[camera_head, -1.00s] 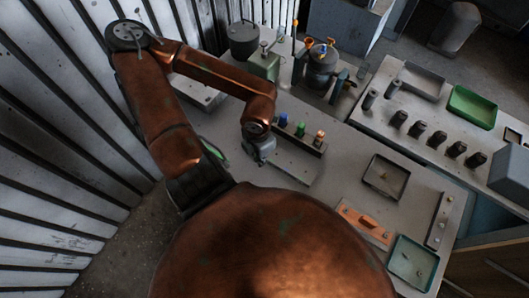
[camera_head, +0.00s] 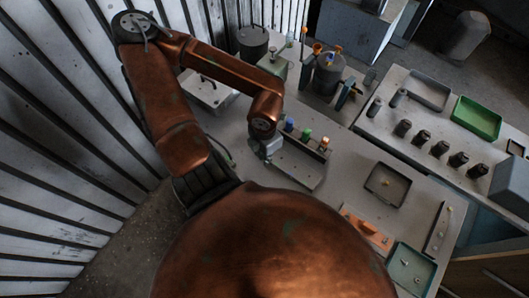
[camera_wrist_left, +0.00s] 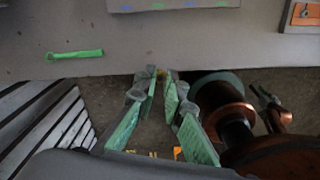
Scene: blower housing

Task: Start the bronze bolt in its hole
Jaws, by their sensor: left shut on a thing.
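My left gripper (camera_head: 266,150) hangs low at the near-left side of the bolt rack (camera_head: 299,165). In the left wrist view its two green-padded fingers (camera_wrist_left: 161,78) are nearly together at the tips. A small yellow-brown piece (camera_wrist_left: 162,74) shows between them, which I take for the bronze bolt; most of it is hidden. The rack carries a blue (camera_head: 289,124), a green (camera_head: 306,135) and an orange-brown (camera_head: 324,144) piece. The grey round housing (camera_head: 328,75) stands farther back, with coloured pieces on its top. My right gripper does not show.
A dark square tray (camera_head: 387,184), an orange block (camera_head: 367,226) and a teal tray (camera_head: 411,268) lie to the right. A green tray (camera_head: 477,118) is on the far bench. A green tool (camera_wrist_left: 75,54) lies near the table edge in the wrist view.

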